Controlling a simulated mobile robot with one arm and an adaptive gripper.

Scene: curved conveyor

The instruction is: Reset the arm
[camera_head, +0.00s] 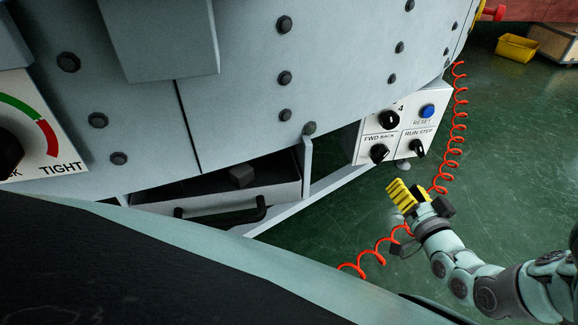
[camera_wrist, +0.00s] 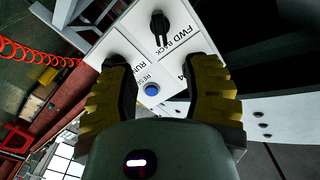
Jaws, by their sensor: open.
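My arm (camera_head: 475,275) reaches in from the lower right in the head view. My gripper (camera_head: 408,197), with yellow ridged fingers, is below the white control panel (camera_head: 371,152) and apart from it in the picture. In the wrist view my gripper (camera_wrist: 160,92) is open and empty, its two fingers framing the panel. The panel carries a blue RESET button (camera_head: 428,111) and several black knobs. The button also shows between the fingers in the wrist view (camera_wrist: 152,89).
A grey riveted machine body (camera_head: 240,100) fills the upper left. An open drawer (camera_head: 225,195) with a small dark block sits below it. A red coiled cable (camera_head: 455,130) hangs behind my gripper. A yellow bin (camera_head: 517,47) stands at the far right. Green floor is clear on the right.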

